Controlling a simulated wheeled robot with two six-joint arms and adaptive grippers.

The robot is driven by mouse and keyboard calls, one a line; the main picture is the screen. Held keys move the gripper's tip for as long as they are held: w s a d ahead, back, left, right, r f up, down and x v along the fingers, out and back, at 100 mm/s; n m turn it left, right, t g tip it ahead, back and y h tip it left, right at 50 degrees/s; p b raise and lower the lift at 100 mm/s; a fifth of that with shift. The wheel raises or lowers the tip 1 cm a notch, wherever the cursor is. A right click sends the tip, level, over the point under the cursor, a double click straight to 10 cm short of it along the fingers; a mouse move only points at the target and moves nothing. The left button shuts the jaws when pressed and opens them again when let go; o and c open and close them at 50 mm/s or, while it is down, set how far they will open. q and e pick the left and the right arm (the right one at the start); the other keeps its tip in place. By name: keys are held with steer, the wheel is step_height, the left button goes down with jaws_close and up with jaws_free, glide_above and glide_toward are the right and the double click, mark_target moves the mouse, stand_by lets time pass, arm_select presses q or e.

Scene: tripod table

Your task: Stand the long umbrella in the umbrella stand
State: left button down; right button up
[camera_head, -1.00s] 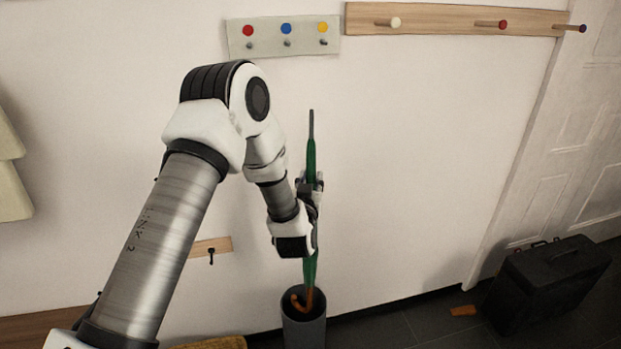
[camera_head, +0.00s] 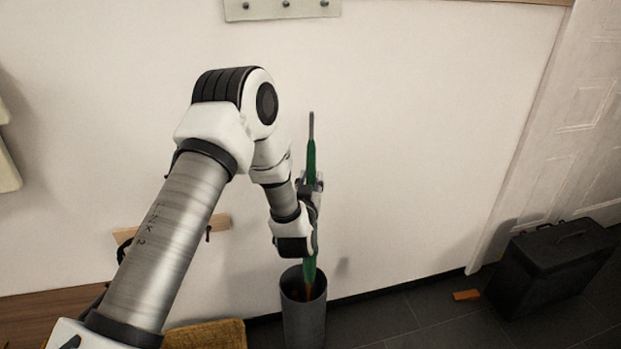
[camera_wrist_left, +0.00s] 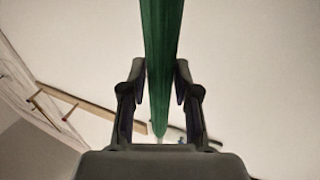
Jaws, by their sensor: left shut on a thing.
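The long umbrella is green with a grey tip; its upper part (camera_head: 311,158) shows upright in the head view, tip up. It also runs between the fingers in the left wrist view (camera_wrist_left: 161,50). My left gripper (camera_head: 311,183) is shut on the umbrella around its middle; its fingers show in the left wrist view (camera_wrist_left: 160,100). The umbrella stand (camera_head: 304,320) is a grey cylinder on the floor directly below. The orange handle end is inside the stand's mouth, mostly hidden by the rim. Whether it touches the bottom cannot be seen. My right gripper is not in view.
A black case (camera_head: 552,268) stands on the floor at the right by the door. A small orange block (camera_head: 466,295) lies on the dark tiles. A yellow-brown mat or cushion (camera_head: 208,336) is left of the stand. A peg panel (camera_head: 283,9) hangs on the wall above.

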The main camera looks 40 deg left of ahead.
arm_select(q)
steer(key=shift+f+b, duration=2)
steer(key=shift+f, duration=1)
steer(key=c, duration=0.8)
jaws_free()
steer(key=shift+o, duration=0.2)
step_height(320, 180, up, 30)
steer(key=p, duration=2.3)
steer(key=shift+r, duration=0.25)
steer(key=shift+f, duration=0.1)
